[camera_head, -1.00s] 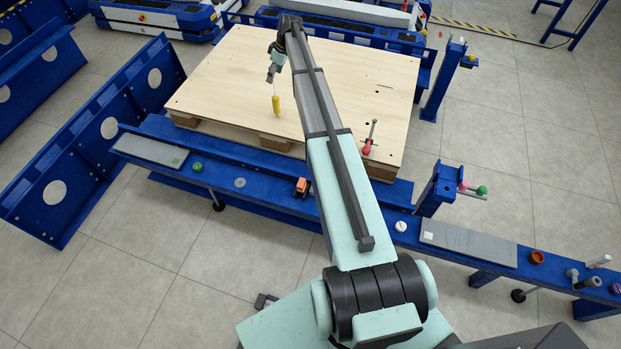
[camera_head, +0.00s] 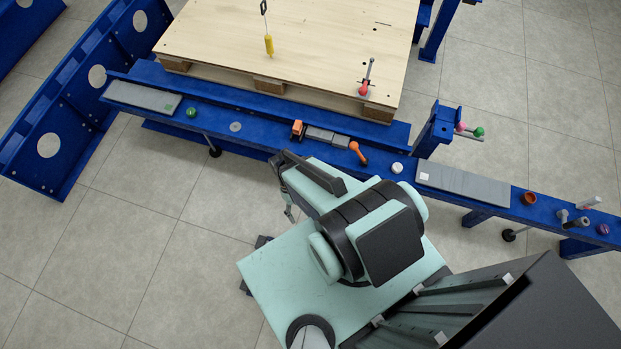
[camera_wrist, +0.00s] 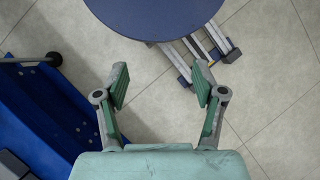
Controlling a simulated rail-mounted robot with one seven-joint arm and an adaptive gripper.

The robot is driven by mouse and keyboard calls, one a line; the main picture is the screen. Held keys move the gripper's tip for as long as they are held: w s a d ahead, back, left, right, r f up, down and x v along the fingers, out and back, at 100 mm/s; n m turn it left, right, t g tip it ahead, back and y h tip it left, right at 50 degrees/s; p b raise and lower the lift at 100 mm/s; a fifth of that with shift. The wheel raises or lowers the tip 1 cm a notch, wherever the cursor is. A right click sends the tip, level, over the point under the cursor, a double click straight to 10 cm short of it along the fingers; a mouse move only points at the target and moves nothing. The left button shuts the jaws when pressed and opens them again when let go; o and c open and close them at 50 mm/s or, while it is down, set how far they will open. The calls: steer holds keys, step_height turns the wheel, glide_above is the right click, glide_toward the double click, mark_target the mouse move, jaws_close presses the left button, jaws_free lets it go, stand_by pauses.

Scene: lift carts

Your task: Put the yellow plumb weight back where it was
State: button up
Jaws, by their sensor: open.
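The yellow plumb weight (camera_head: 268,44) is at the upper part of the head view, over the light wooden board. A thin line runs up from it to a small dark loop (camera_head: 263,7) near the picture's top edge. I cannot tell whether the weight lies on the board or hangs just above it. My gripper (camera_wrist: 160,85) is open and empty in the wrist view, with bare floor between its fingers. In the head view my arm is folded back close to my base, well apart from the weight. The weight is not in the wrist view.
The wooden board (camera_head: 220,30) also bears a red-ended lever (camera_head: 364,88). A blue rail (camera_head: 250,112) in front holds a green knob (camera_head: 191,112), an orange block (camera_head: 297,129) and an orange-headed piece (camera_head: 356,150). A dark blue round disc (camera_wrist: 150,15) is ahead of my gripper.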

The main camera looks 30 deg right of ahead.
steer(key=s+r, duration=0.1)
steer(key=s, duration=0.6)
steer(key=shift+m+g+h, duration=0.3)
steer(key=shift+g, duration=0.1)
steer(key=shift+a+r, duration=0.1)
